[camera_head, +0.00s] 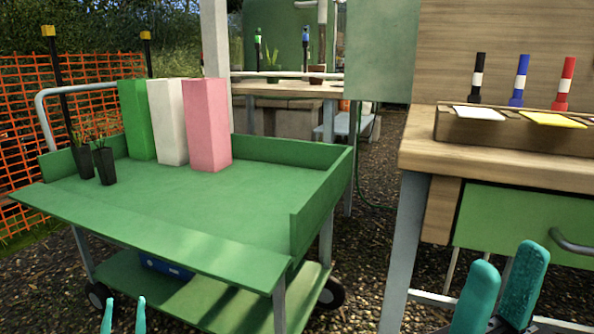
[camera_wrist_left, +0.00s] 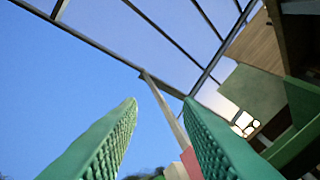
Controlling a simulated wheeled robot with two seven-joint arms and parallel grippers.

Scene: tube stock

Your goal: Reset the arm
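My left gripper (camera_head: 124,316) shows at the bottom left of the head view, below the front edge of the green cart. Its two teal fingers are apart with nothing between them. The left wrist view shows the same textured fingers (camera_wrist_left: 160,135) spread apart, with sky and roof beams beyond. My right gripper (camera_head: 498,290) is at the bottom right of the head view, in front of the wooden bench. Its two teal fingertips stand up with a narrow gap between them and no object seen there.
A green cart (camera_head: 215,205) holds green (camera_head: 136,119), white (camera_head: 167,120) and pink (camera_head: 207,124) blocks and two small dark pots. The wooden bench (camera_head: 480,161) has a green drawer (camera_head: 520,222) and a rack with black, blue and red tubes. Gravel lies between cart and bench.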

